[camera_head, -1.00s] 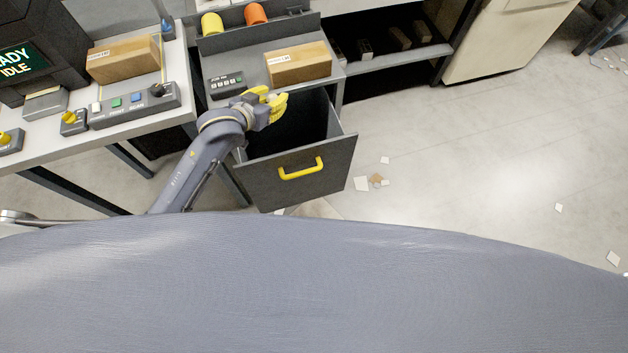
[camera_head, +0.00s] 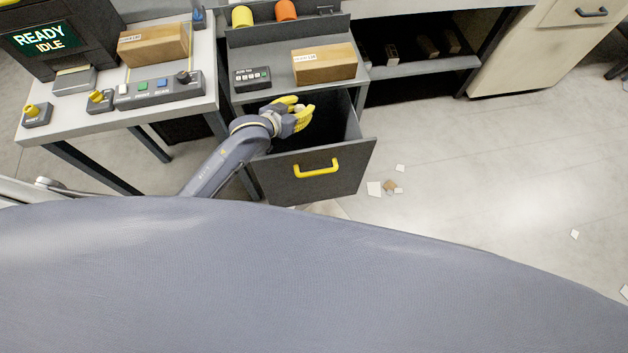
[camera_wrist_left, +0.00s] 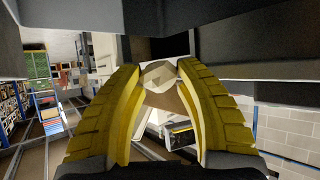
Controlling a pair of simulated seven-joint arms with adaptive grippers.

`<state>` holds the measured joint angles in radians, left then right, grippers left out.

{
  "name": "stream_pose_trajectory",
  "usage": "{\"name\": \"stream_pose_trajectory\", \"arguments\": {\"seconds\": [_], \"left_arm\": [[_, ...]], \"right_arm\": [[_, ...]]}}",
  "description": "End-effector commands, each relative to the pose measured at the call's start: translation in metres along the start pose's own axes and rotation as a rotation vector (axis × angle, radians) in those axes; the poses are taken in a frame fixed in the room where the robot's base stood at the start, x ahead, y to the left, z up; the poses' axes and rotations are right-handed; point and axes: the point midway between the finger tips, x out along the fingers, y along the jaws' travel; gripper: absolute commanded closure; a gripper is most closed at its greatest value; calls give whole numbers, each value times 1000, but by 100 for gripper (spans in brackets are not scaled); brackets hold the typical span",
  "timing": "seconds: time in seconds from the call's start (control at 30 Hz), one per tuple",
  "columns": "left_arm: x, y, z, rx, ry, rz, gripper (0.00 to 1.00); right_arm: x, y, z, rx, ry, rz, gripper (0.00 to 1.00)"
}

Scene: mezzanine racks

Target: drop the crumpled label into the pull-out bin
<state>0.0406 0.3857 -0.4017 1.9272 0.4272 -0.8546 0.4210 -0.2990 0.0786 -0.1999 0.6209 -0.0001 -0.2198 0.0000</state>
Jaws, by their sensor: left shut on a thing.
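My left gripper (camera_head: 298,112) has yellow fingers and is over the opening of the pull-out bin (camera_head: 318,178), a dark drawer with a yellow handle that stands pulled out. The gripper is shut on the crumpled label (camera_wrist_left: 160,74), a small pale, faceted lump between the fingertips in the left wrist view. In the head view the label (camera_head: 299,107) is a small whitish spot, partly hidden by the fingers. The inside of the bin is dark, and its floor cannot be made out. My right gripper is not in view.
A cardboard box (camera_head: 324,63) and a small keypad (camera_head: 251,78) sit on the counter above the bin. To the left, a table holds another box (camera_head: 153,44) and a button panel (camera_head: 158,90). Paper scraps (camera_head: 375,188) lie on the floor right of the bin.

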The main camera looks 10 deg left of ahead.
Motion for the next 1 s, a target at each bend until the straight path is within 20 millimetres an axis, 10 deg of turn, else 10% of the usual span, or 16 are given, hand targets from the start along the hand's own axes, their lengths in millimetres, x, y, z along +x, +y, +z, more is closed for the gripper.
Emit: {"name": "stream_pose_trajectory", "arguments": {"seconds": [0.27, 0.5, 1.0], "left_arm": [[0, 0, 1, 0, 0, 0, 75], [0, 0, 1, 0, 0, 0, 38], [-11, 0, -21, 1, 4, 1, 38]], "right_arm": [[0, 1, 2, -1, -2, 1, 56], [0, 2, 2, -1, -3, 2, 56], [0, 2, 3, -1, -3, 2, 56]]}}
